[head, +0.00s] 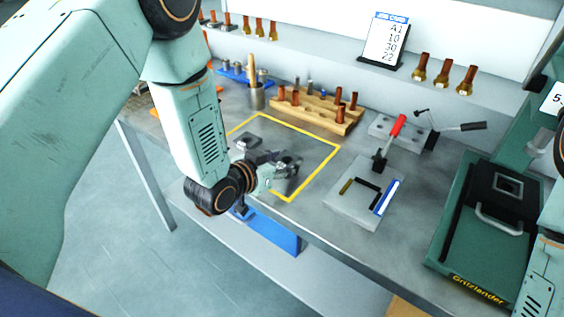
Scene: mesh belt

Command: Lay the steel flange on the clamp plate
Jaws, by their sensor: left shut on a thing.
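My left gripper (285,170) is low over the yellow-outlined area of the bench. It is shut on a grey metal piece (286,186), which looks like the steel flange; the fingers and wrist hide much of it. Another small grey metal part (247,142) lies inside the outline, left of the gripper. A light grey plate (345,207) right of the outline has a red-handled toggle clamp (380,160) at its back edge; it looks like the clamp plate. Behind it a second grey plate (384,125) has a black-handled clamp (460,127). My right gripper is out of view.
Dark bars (368,184) and a blue-white strip (386,197) lie on the near plate. A green machine (470,255) stands at right.

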